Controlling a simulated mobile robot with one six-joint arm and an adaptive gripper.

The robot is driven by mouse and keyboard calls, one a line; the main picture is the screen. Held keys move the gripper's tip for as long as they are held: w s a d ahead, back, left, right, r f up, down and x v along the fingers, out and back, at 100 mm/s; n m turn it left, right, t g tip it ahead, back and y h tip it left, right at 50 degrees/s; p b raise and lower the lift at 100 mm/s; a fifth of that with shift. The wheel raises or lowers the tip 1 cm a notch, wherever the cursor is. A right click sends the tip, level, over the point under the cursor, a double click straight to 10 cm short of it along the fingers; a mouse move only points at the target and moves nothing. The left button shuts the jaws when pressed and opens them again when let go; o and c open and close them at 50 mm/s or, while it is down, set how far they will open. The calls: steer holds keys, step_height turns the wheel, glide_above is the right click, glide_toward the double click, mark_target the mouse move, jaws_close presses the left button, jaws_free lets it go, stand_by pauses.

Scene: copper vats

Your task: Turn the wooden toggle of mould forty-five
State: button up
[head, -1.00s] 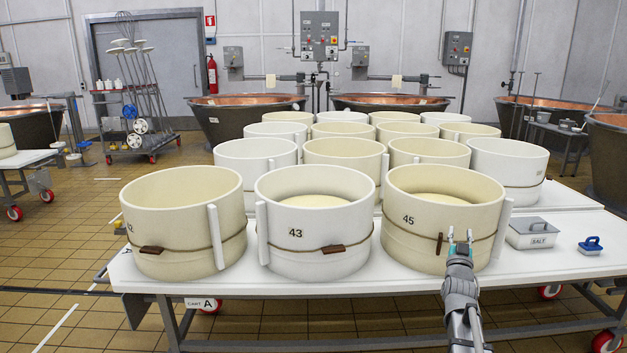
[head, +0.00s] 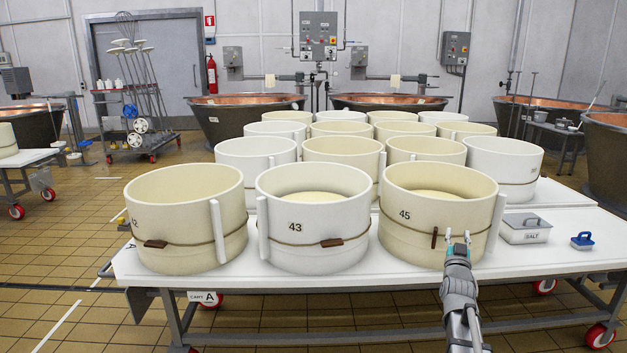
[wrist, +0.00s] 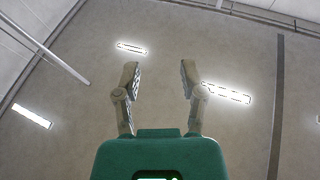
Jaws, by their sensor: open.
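Mould forty-five (head: 440,218) is a cream round mould with a cord around it, at the front right of the moulds in the head view. Its brown wooden toggle (head: 434,238) stands upright on the cord, on the near wall. My gripper (head: 458,238) is open and empty, just right of the toggle and in front of the mould. I cannot tell whether it touches the wall. In the wrist view my gripper (wrist: 160,80) has its two fingers apart, with only ceiling and lights behind them; the mould and toggle do not show there.
Mould forty-three (head: 310,220) stands close on the left, its toggle (head: 331,242) lying nearly level. A salt box (head: 526,230) and a blue-handled brush (head: 583,241) lie on the white table (head: 330,277) to the right. More moulds stand behind.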

steer(key=s+a+f+n+g+y, duration=0.1)
steer(key=s+a+f+g+y, duration=0.2)
steer(key=a+f+g, duration=0.35)
steer(key=s+a+f+n+g+y, duration=0.25)
steer(key=a+f, duration=0.45)
steer(key=f, duration=0.4)
steer(key=s+a+f+g+y, duration=0.1)
steer(key=s+a+f+g, duration=0.25)
steer(key=s, duration=0.35)
steer(key=s+a+f+g, duration=0.2)
steer(key=s+a+g, duration=0.2)
steer(key=s, duration=0.3)
steer(key=s+a+f+g+y, duration=0.1)
steer(key=s+a+f+g, duration=0.2)
steer(key=s, duration=0.4)
step_height(320, 180, up, 38)
steer(key=g+p, duration=0.1)
steer(key=p, duration=3.6)
steer(key=shift+w+n, duration=0.15)
steer(key=shift+n, duration=0.2)
steer(key=shift+w+a, duration=0.1)
